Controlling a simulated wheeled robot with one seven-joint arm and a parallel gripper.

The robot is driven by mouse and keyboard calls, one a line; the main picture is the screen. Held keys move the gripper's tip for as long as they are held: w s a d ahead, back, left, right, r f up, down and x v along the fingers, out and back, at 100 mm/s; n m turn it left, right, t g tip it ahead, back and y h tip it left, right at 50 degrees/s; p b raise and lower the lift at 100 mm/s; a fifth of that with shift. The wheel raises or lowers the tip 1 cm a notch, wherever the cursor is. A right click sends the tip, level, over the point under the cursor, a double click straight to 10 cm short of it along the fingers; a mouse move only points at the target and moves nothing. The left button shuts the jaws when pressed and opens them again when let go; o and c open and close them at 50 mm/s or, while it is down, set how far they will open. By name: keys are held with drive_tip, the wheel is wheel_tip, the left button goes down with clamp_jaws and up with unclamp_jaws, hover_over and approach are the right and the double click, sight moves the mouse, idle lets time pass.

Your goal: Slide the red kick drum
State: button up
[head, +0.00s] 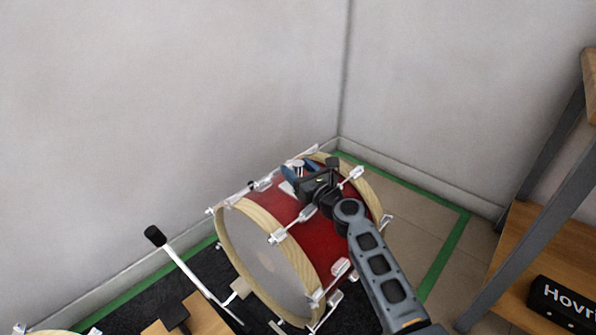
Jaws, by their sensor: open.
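The red kick drum (277,198) lies on its side near the corner, with pale wooden hoops, metal lugs and a greyish front head (262,262). My arm reaches in from the lower right across the drum. My gripper (296,170) is open at the top of the drum shell, by a small metal fitting there. I cannot tell whether its fingers touch the drum. My arm hides part of the shell's right side.
A pedal beater (155,236) on a metal rod stands left of the drum, over a black mat (209,273). Green tape (447,243) marks the floor. White walls meet behind the drum. A metal-framed wooden shelf (522,240) with a black box (562,304) stands at right. Bare floor lies between drum and shelf.

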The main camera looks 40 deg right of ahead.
drive_tip(key=shift+w, duration=0.15)
drive_tip(key=shift+c, duration=0.4)
clamp_jaws()
